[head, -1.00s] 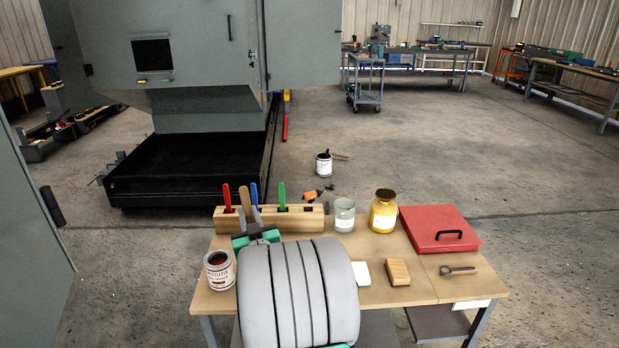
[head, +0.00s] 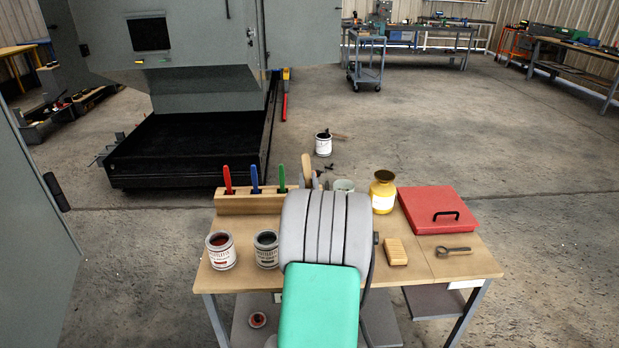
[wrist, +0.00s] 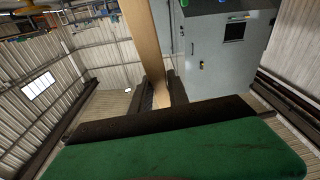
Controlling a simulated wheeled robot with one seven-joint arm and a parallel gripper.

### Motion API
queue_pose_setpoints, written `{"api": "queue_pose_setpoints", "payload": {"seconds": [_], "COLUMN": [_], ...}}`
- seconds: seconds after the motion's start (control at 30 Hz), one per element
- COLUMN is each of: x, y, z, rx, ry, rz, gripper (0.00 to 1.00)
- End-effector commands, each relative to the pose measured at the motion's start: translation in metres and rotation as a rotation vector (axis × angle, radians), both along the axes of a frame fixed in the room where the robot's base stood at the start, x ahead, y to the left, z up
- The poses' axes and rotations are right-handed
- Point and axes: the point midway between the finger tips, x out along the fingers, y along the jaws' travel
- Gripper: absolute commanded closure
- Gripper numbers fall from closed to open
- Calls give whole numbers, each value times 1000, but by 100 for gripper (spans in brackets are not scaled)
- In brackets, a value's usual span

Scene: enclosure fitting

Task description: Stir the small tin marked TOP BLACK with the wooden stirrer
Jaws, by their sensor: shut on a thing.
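The wooden stirrer (head: 307,167) stands up just right of the rack, with its lower part hidden behind my arm. In the wrist view the stirrer (wrist: 146,45) runs between the dark fingers of my gripper (wrist: 161,93), which is shut on it. In the head view my gripper (head: 318,181) is mostly hidden behind my grey arm link. A small tin with dark contents (head: 266,252) stands on the bench, left of my arm; its label is too small to read. A second small tin with reddish contents (head: 221,256) stands to its left.
A wooden rack (head: 247,204) holds red, blue and green handled tools. A glass jar (head: 344,185), yellow jar (head: 383,191), red case (head: 438,210), wooden block (head: 396,252) and dark tool (head: 454,250) occupy the right. A white tin (head: 323,144) stands on the floor.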

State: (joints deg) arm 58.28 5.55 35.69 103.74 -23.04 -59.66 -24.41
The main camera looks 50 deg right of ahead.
Motion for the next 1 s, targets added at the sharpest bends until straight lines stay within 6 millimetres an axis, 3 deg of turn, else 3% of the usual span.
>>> {"api": "queue_pose_setpoints", "payload": {"seconds": [0.2, 1.0], "x": [2, -9], "y": [-1, 3], "z": [-22, -73], "rx": [-1, -1], "ry": [-1, -1], "rz": [0, 0], "gripper": [100, 100]}}
